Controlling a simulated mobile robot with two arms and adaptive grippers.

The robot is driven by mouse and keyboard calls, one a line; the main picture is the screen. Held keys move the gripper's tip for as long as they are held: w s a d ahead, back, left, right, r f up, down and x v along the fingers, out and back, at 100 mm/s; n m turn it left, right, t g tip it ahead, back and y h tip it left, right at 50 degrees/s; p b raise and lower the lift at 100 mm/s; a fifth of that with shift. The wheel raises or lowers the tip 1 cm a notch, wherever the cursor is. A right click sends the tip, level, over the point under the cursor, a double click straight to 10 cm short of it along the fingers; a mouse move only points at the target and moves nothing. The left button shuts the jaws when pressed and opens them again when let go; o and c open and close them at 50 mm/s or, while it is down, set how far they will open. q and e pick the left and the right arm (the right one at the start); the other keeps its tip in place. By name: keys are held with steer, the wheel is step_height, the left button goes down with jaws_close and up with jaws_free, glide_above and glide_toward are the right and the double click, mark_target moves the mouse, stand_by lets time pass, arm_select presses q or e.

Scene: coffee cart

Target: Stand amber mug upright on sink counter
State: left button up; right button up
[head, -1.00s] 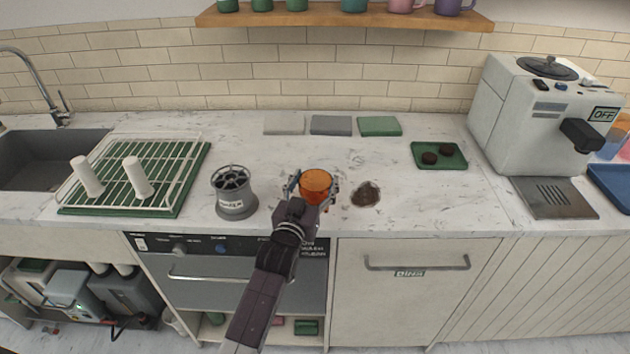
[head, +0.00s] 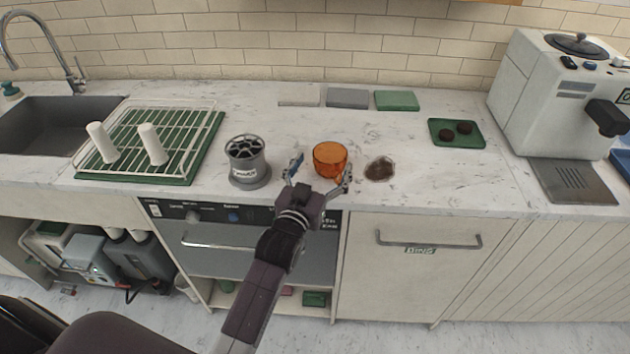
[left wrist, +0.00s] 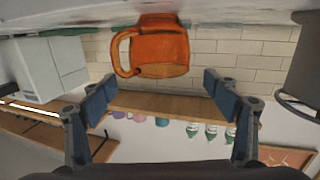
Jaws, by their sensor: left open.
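My right gripper is not in view.
A dish rack (head: 187,160) sits beside the sink (head: 45,125). A green tray (head: 470,142) and coffee machine (head: 545,95) are to the right.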

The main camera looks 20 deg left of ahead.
arm_select(q)
steer(key=s, duration=0.7)
steer(key=shift+r+b, duration=0.2)
steer(key=shift+b, duration=0.2)
